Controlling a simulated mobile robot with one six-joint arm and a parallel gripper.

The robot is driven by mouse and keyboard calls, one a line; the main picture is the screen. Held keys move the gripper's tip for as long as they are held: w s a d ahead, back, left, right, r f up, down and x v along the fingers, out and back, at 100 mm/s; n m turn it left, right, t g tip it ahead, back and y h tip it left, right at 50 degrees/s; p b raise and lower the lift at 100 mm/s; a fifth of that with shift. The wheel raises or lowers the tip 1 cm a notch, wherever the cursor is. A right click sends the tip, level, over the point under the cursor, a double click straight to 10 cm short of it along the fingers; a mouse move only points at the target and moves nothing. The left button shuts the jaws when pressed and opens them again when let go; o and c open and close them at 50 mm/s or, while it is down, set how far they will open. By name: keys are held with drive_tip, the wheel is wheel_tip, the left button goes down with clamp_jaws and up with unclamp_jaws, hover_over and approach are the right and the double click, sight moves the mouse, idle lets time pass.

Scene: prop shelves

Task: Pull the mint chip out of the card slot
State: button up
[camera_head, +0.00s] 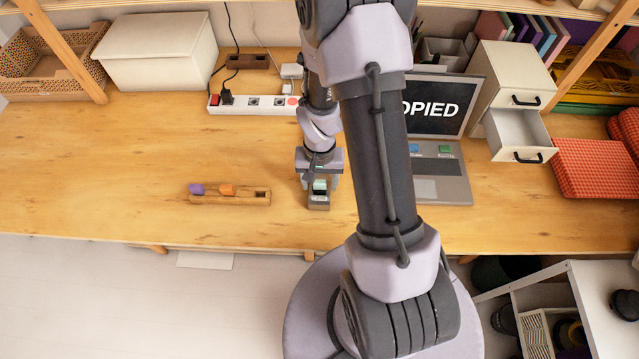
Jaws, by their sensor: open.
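The mint chip (319,185) stands in the small dark card slot block (318,204) near the table's front edge. My gripper (319,182) points down over the block, with its jaws open and about the chip. I cannot tell whether the fingers touch the chip. My arm hides part of the area to the right of the block.
A wooden holder (230,197) with a purple chip (196,188), an orange chip (227,189) and an empty right slot lies to the left. Behind are a power strip (252,103), a laptop (441,185) reading "OPIED", and a drawer unit (510,75) with an open drawer. The table's left is clear.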

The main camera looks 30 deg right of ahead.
sight(320, 182)
drive_tip(key=shift+f, duration=0.15)
clamp_jaws()
drive_tip(key=c, duration=0.8)
unclamp_jaws()
clamp_jaws()
drive_tip(key=shift+r, duration=0.5)
drive_tip(key=shift+r+p, duration=0.55)
drive_tip(key=shift+r, duration=0.1)
drive_tip(key=shift+r, duration=0.1)
drive_tip(key=shift+r+p, duration=0.9)
drive_tip(key=shift+r, duration=0.3)
